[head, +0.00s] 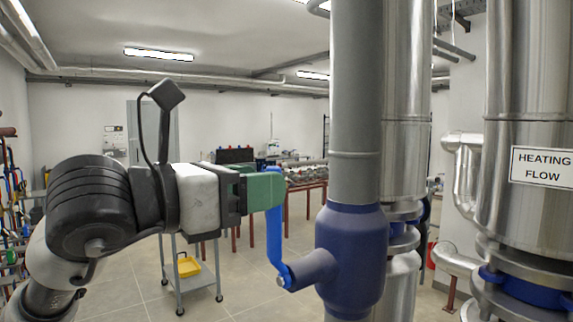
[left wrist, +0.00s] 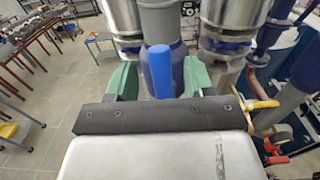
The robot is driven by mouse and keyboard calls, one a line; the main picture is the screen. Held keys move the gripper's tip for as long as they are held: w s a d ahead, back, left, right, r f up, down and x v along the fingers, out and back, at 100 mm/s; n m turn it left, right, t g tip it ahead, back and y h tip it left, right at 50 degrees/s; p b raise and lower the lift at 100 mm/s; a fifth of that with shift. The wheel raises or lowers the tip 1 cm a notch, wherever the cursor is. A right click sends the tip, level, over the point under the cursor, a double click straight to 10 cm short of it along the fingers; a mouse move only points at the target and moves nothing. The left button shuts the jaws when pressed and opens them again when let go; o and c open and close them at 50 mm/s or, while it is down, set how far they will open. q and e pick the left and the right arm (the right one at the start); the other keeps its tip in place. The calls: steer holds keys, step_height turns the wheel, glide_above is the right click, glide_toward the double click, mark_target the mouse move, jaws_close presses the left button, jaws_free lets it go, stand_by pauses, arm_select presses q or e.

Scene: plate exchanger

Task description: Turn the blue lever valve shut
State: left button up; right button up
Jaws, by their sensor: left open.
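The blue lever (head: 275,240) stands roughly upright, along the vertical pipe, joined at its lower end to the dark blue valve body (head: 351,262). My left gripper (head: 264,190) is at the upper part of the lever, its green fingers covering part of it in the head view. In the left wrist view the green fingers (left wrist: 160,84) are apart, one on each side of the blue lever (left wrist: 159,68). A gap shows on both sides, so the gripper is open around the lever. My right gripper is not in view.
A grey vertical pipe (head: 356,120) rises from the valve. Shiny insulated pipes (head: 406,150) stand close behind it, and one marked HEATING FLOW (head: 541,165) is at the right. A grey cart (head: 190,278) with a yellow tray (head: 188,266) stands behind my arm. Floor between is clear.

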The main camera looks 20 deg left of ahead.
arm_select(q)
steer(key=p+x, duration=0.1)
steer(key=x, duration=0.3)
steer(key=shift+w+d+p, duration=0.25)
steer(key=shift+p, duration=0.05)
jaws_close()
